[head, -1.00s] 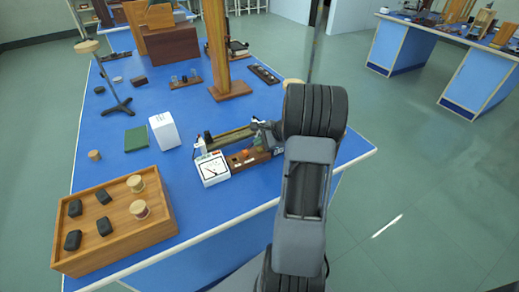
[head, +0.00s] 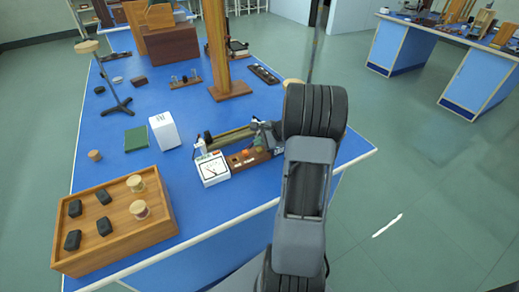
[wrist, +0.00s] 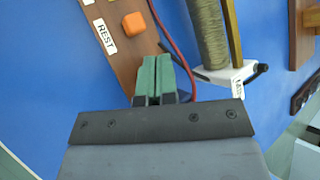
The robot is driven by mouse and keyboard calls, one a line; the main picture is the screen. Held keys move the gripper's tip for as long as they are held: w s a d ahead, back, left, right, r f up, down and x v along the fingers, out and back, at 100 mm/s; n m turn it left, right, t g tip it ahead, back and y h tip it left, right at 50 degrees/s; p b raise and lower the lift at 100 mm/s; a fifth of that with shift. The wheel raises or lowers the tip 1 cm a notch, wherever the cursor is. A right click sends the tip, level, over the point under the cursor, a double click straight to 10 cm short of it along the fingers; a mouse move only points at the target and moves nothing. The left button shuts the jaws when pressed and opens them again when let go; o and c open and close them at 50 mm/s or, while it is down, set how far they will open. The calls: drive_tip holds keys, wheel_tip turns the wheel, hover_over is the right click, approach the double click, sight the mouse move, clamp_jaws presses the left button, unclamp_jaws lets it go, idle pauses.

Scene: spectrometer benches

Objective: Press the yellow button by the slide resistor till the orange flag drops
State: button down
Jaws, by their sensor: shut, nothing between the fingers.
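The slide resistor (head: 230,137) stands at the near right of the bench; its wire coil (wrist: 207,32) shows in the wrist view. In front of it lies a wooden board (head: 263,155), also in the wrist view (wrist: 121,60). An orange block (wrist: 134,23), perhaps the flag, sits on the board beside a REST label (wrist: 104,37); it also shows in the head view (head: 245,153). Only a sliver of yellow (wrist: 112,1), perhaps the button, shows at the wrist view's top edge. My gripper (wrist: 152,62) is shut and empty, its green tips over the board's edge. Contact cannot be told.
A white meter (head: 212,169) adjoins the board's left end. A red wire (wrist: 172,38) runs between board and resistor. A wooden tray (head: 115,237) stands at the near left, and a wooden post (head: 217,50) rises behind.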

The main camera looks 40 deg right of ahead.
sight(260, 150)
drive_tip(key=shift+f, duration=0.1)
drive_tip(key=shift+f+b, duration=0.3)
drive_tip(key=shift+b, duration=0.2)
drive_tip(key=shift+f+b, duration=0.4)
drive_tip(key=shift+f, duration=0.05)
idle(0.8)
drive_tip(key=shift+r, duration=0.15)
idle(0.8)
drive_tip(key=shift+r+p, duration=0.6)
drive_tip(key=shift+r, duration=0.15)
drive_tip(key=shift+r+p, duration=1.85)
drive_tip(key=shift+r, duration=0.7)
drive_tip(key=shift+f, duration=0.1)
